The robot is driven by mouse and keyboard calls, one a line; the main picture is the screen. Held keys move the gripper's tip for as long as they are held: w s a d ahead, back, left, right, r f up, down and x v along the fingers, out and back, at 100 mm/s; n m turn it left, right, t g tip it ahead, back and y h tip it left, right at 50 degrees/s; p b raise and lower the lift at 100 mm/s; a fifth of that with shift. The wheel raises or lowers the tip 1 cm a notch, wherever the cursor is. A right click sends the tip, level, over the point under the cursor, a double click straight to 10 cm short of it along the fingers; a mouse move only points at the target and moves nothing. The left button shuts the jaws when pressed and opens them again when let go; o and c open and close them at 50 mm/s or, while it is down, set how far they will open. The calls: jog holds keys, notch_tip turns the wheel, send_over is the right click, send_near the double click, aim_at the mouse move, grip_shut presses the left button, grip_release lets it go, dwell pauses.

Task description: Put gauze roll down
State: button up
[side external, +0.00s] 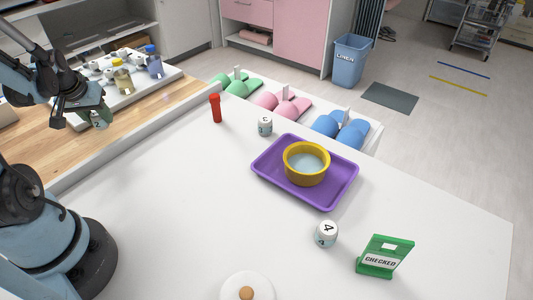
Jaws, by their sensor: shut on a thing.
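My gripper (90,109) is at the upper left, above the wooden surface. It is shut on a small white gauze roll (99,122) with a dark mark like a 2, and its fingers hide part of the roll. I cannot tell whether the roll touches the wood. A similar white roll (265,127) stands on the white table behind the purple tray. Another, marked 4 (326,233), stands in front of the tray.
The purple tray (264,180) holds a yellow bowl (306,164). A pale tray with bottles (98,100) lies beyond my gripper. Slippers line the far edge.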

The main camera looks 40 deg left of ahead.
aim_at(103, 127)
jog(key=shift+f, duration=2.1)
jog(key=o, duration=1)
jog(key=shift+f, duration=0.1)
jog(key=shift+v, duration=6)
jog(key=w+d+m+t+h, duration=0.1)
jog(key=w+d+m, duration=0.2)
jog(key=d, duration=0.5)
jog(key=w+d+r+m+t+h, duration=0.1)
jog(key=w+d+m, duration=0.2)
jog(key=d, duration=0.5)
jog(key=w+d+r+m+t+h, duration=0.1)
jog(key=w+d+m+t, duration=0.1)
jog(key=d, duration=0.6)
jog(key=shift+w+d+m, duration=0.35)
jog(key=shift+w+m, duration=0.15)
jog(key=shift+w, duration=0.1)
